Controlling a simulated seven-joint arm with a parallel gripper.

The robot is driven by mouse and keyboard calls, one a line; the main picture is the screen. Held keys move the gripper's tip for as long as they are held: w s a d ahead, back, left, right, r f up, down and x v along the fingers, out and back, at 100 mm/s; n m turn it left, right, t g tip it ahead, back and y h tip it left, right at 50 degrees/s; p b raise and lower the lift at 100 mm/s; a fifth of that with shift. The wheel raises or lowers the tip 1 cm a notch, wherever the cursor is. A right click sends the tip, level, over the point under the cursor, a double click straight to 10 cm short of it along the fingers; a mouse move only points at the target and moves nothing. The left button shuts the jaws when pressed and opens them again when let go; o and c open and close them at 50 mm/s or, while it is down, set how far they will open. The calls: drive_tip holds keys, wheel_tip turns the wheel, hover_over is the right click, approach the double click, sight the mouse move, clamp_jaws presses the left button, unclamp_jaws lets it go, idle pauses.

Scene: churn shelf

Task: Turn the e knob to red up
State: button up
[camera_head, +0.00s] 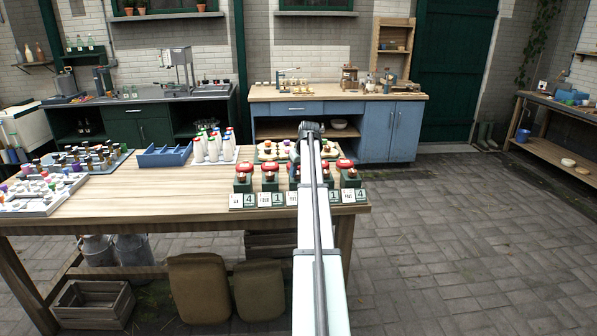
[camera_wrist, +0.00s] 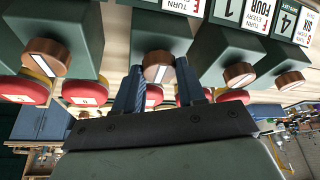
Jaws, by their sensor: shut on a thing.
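A row of several green boxes with red round tops (camera_head: 270,178) stands at the table's front right edge. In the wrist view each box carries a brown round knob with a pale stripe. My gripper (camera_wrist: 160,74) has its two blue fingers on either side of the middle box's knob (camera_wrist: 157,66), shut on it. The stripe on this knob is whitish and slightly tilted. Neighbouring knobs show at left (camera_wrist: 46,58) and right (camera_wrist: 239,75). No letter naming the held knob is readable. In the head view my arm hides the middle box and the fingers.
White number and word cards (camera_head: 250,199) line the front of the boxes. Behind them is a tray of small items (camera_head: 270,150). White bottles (camera_head: 213,147) and a blue crate (camera_head: 165,155) stand further left. Bare wooden tabletop (camera_head: 165,190) lies left of the boxes.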

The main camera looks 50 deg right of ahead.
drive_tip(key=o, duration=1)
drive_tip(key=shift+o, duration=0.2)
drive_tip(key=v, duration=1.4)
drive_tip(key=shift+f, duration=0.15)
